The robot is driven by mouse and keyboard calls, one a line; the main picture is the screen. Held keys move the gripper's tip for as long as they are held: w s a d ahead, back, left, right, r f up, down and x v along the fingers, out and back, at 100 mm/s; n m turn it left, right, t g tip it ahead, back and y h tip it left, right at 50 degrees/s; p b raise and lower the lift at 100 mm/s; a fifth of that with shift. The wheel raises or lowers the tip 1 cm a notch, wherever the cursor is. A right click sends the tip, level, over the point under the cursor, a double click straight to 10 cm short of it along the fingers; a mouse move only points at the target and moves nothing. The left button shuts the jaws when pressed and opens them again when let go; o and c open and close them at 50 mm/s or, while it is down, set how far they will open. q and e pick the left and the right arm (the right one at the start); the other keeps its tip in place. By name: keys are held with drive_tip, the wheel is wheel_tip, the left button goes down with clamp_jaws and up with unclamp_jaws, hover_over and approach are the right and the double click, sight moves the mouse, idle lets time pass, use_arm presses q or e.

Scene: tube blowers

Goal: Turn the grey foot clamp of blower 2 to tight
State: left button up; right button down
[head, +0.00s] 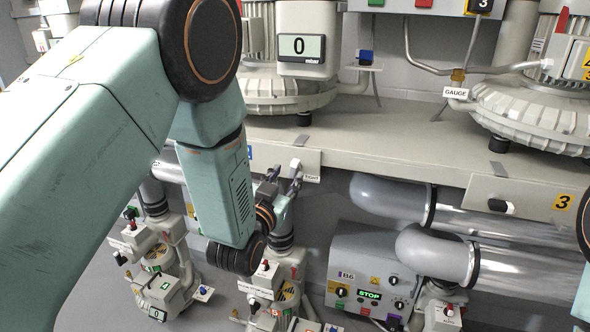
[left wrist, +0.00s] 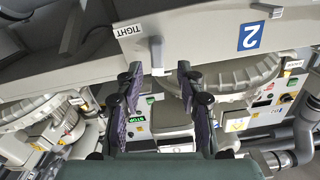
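The grey foot clamp (left wrist: 157,56) of blower 2 sits on the front plate (left wrist: 200,35) with the blue 2 label. In the left wrist view its short lever points down the picture, and the TIGHT label (left wrist: 128,31) is to its left. My left gripper (left wrist: 158,72) is open, with one finger on each side of the lever and visible gaps. In the head view my left gripper (head: 284,174) is at the shelf's front edge beside the TIGHT label (head: 312,178), and it hides most of the clamp. My right gripper is not in view.
Blower 2 (head: 290,92) and another blower (head: 535,108) stand on the shelf (head: 400,143). Plate 3 (head: 530,200) is to the right. Below are grey pipes (head: 455,255), control box B6 (head: 352,270) and smaller pump units (head: 160,270).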

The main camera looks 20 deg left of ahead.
sight(293, 168)
use_arm(q)
drive_tip(key=w, duration=0.3)
drive_tip(key=shift+w+d+r, duration=0.1)
drive_tip(key=shift+d+r, duration=0.15)
drive_tip(key=shift+w+a+f, duration=0.1)
drive_tip(key=shift+w+f, duration=0.15)
drive_tip(key=shift+w, duration=0.15)
drive_tip(key=shift+s+r, duration=0.2)
drive_tip(key=c, duration=0.4)
clamp_jaws()
